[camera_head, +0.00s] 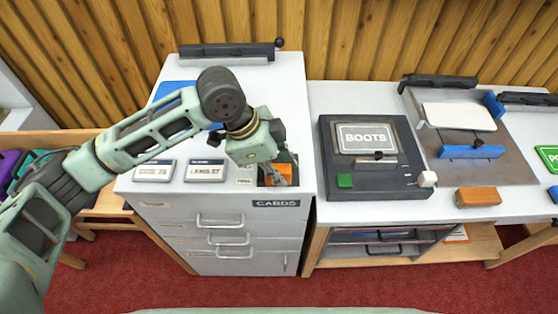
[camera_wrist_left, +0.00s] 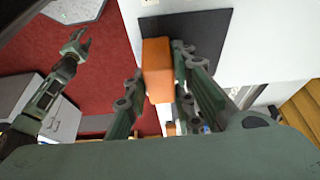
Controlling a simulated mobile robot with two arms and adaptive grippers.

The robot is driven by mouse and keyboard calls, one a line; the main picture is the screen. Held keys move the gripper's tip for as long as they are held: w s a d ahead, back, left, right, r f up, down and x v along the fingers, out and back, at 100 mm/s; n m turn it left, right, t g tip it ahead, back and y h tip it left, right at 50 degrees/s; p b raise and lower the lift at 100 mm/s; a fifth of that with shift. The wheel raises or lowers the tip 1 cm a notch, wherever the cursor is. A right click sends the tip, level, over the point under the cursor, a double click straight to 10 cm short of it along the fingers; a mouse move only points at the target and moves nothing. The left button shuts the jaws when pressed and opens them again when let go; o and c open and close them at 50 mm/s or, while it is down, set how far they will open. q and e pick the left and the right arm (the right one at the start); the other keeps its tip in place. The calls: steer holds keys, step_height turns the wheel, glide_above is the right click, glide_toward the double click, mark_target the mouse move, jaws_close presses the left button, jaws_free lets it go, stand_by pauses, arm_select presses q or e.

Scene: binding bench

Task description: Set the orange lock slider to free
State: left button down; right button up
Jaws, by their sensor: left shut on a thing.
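The orange lock slider (camera_head: 283,173) is a small block at the right side of the card cabinet's white top (camera_head: 215,110). In the left wrist view the orange slider (camera_wrist_left: 157,70) stands between my finger pads over a dark plate (camera_wrist_left: 205,38). My left gripper (camera_head: 272,172) reaches down from the left and is shut on the slider. Its fingers partly hide the slider and the plate in the head view. Small labels (camera_head: 244,181) beside it are too small to read surely. My right gripper (camera_wrist_left: 82,39) shows small in the left wrist view, with fingers apart and empty.
Two name plates (camera_head: 204,170) lie on the cabinet top left of the slider. A dark BOOTS device (camera_head: 340,180) stands to the right on the bench. Another orange block (camera_head: 478,196) lies farther right. Cabinet drawers (camera_head: 225,239) are below the top's front edge.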

arm_select(q)
steer(key=shift+s+d+f, duration=0.1)
steer(key=shift+s+f, duration=0.05)
steer(key=shift+s, duration=0.1)
steer(key=c, duration=1.9)
jaws_free()
steer(key=shift+o, duration=2.1)
steer(key=shift+s, duration=0.15)
arm_select(e)
steer(key=shift+w, duration=0.55)
